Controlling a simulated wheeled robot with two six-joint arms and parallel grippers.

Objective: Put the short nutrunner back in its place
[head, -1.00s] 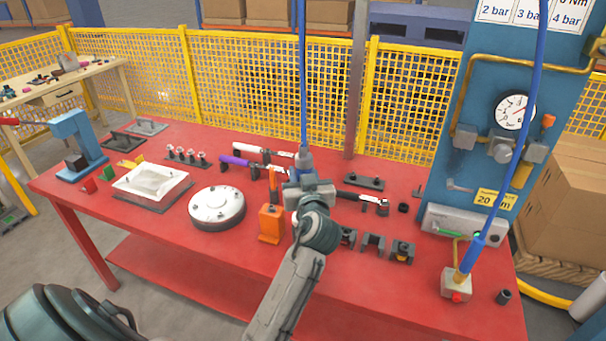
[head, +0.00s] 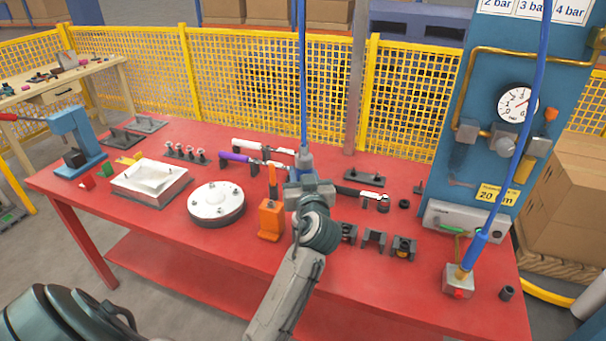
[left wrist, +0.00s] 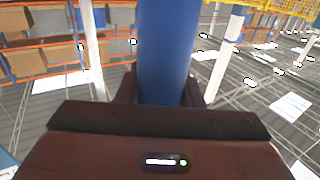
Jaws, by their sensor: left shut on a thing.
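My left gripper (head: 306,180) is over the middle of the red table (head: 130,250). It is shut on the short nutrunner, whose blue-grey top (head: 304,160) shows just above the jaws under a hanging blue hose (head: 303,70). In the left wrist view a thick blue cylinder (left wrist: 166,50) stands between the dark fingers. The lower end of the tool is hidden behind my gripper and wrist, so I cannot tell how near it is to the table. My right gripper is not in view.
An orange holder (head: 270,222) stands just left of my wrist, and a round white-topped housing (head: 216,203) further left. Dark brackets (head: 374,240) and a black wrench (head: 362,193) lie to the right. A second blue hose (head: 498,200) runs down to a block (head: 458,283) at the right.

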